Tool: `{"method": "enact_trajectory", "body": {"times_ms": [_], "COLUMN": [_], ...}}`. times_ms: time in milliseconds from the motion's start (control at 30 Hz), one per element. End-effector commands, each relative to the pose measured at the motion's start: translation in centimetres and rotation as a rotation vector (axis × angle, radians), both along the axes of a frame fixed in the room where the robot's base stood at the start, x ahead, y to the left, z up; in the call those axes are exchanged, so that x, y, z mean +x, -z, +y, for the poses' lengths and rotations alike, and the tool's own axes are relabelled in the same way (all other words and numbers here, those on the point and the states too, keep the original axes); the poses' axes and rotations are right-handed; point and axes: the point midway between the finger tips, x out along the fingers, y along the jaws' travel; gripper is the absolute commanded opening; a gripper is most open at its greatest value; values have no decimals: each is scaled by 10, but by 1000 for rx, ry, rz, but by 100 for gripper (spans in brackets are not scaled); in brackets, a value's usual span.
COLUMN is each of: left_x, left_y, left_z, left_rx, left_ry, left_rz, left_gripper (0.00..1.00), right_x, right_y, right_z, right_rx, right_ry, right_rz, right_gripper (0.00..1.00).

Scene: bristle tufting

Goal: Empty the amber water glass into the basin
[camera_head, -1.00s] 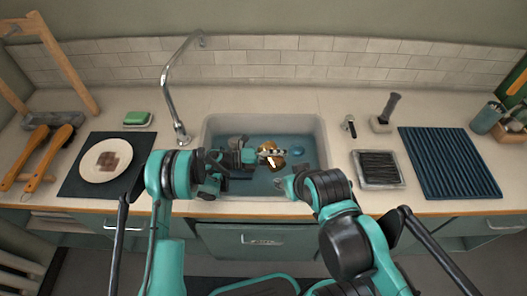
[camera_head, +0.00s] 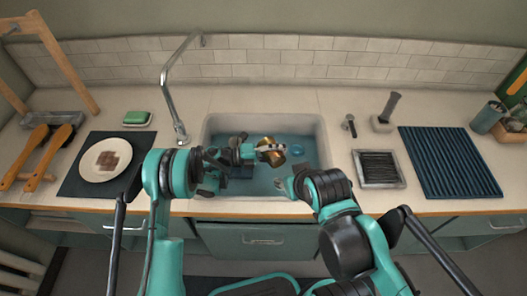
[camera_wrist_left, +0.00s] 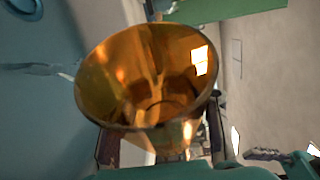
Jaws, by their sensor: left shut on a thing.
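The amber water glass (camera_head: 271,155) is in my left gripper (camera_head: 266,148), over the basin (camera_head: 312,178). The gripper is shut on the glass. In the left wrist view the glass (camera_wrist_left: 150,85) is tilted, its open mouth facing the camera, and I see down to its base. A pale streak by its left rim looks like water, but I cannot be sure. I cannot make out any liquid left inside. My right gripper (camera_head: 285,186) is at the basin's front right, apart from the glass; its jaws are too small to read.
A tall faucet (camera_head: 170,95) stands behind the basin's left side. A plate (camera_head: 105,160) on a dark mat and a green sponge (camera_head: 136,118) lie to the left. A tray with dark bristles (camera_head: 378,167) and a blue ribbed mat (camera_head: 448,162) lie to the right.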

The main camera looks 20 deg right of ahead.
Motion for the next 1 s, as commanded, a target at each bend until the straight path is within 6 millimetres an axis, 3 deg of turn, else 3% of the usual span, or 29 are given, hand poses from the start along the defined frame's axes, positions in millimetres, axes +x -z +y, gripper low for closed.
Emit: {"method": "enact_trajectory", "body": {"times_ms": [1000], "left_x": [3], "left_y": [-15], "left_z": [0], "left_rx": [-42], "left_ry": [-1], "left_rz": [174], "left_gripper": [0], "right_x": [0], "right_y": [17], "right_z": [0], "right_rx": [0], "right_ry": [0], "right_rz": [0], "right_gripper": [40]}}
